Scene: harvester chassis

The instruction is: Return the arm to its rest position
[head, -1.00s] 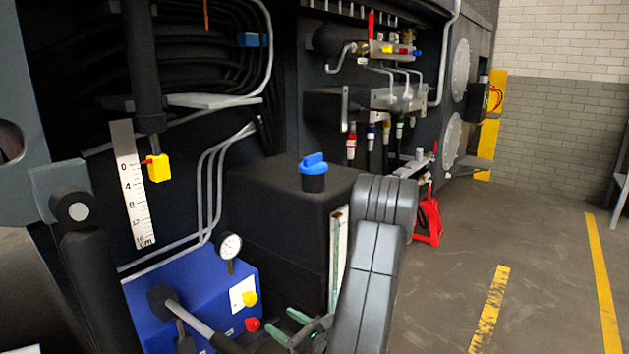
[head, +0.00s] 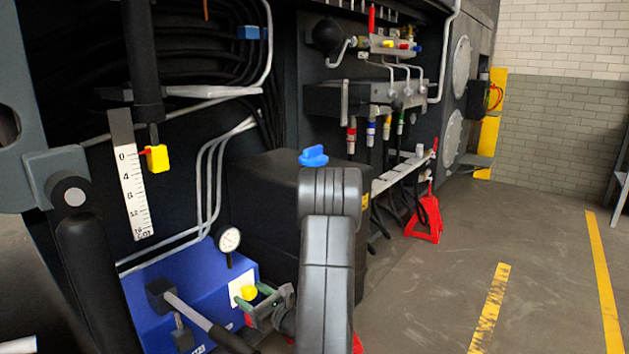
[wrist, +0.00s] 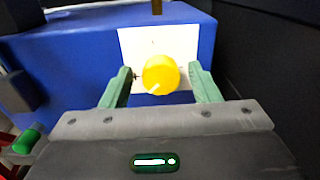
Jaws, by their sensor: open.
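My arm (head: 327,260) rises in front of the black tank, its elbow covering part of the tank. My gripper (head: 258,296) is open, with green fingers, in front of the blue box (head: 165,290) at lower left. In the wrist view my gripper (wrist: 160,70) has one finger on each side of a yellow knob (wrist: 160,76). The knob sits on a white plate (wrist: 187,42) on the box. Gaps show between the knob and both fingers. The knob also shows in the head view (head: 249,292), close to the fingertips.
A lever (head: 195,311) and a dial gauge (head: 229,240) stand on the blue box. A blue cap (head: 313,156) tops the black tank (head: 265,185) behind my arm. A red stand (head: 428,220) is further right. The floor (head: 430,300) at right is open.

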